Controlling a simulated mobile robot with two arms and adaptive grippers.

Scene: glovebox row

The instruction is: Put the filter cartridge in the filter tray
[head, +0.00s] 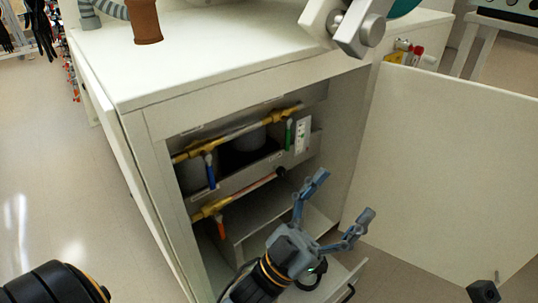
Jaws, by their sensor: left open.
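My left gripper (342,199) is open, its two blue-grey fingers spread wide with nothing seen between them. It is in front of the open cabinet (155,128), at the lower right of its opening. I cannot clearly identify the filter cartridge. Grey rounded shapes, one of them a cylinder (250,139), sit behind the upper pipe inside the cabinet, partly hidden. I cannot clearly identify the filter tray either. A pale pulled-out panel or drawer (338,279) with a dark handle shows low down, partly hidden by my gripper.
Brass pipes (240,133) with blue, green and orange valve levers cross the cabinet opening. A pale shelf (262,214) lies below them. The cabinet door (440,165) stands open at the right. A brown cylinder (145,22) stands on the white top. The floor at left is clear.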

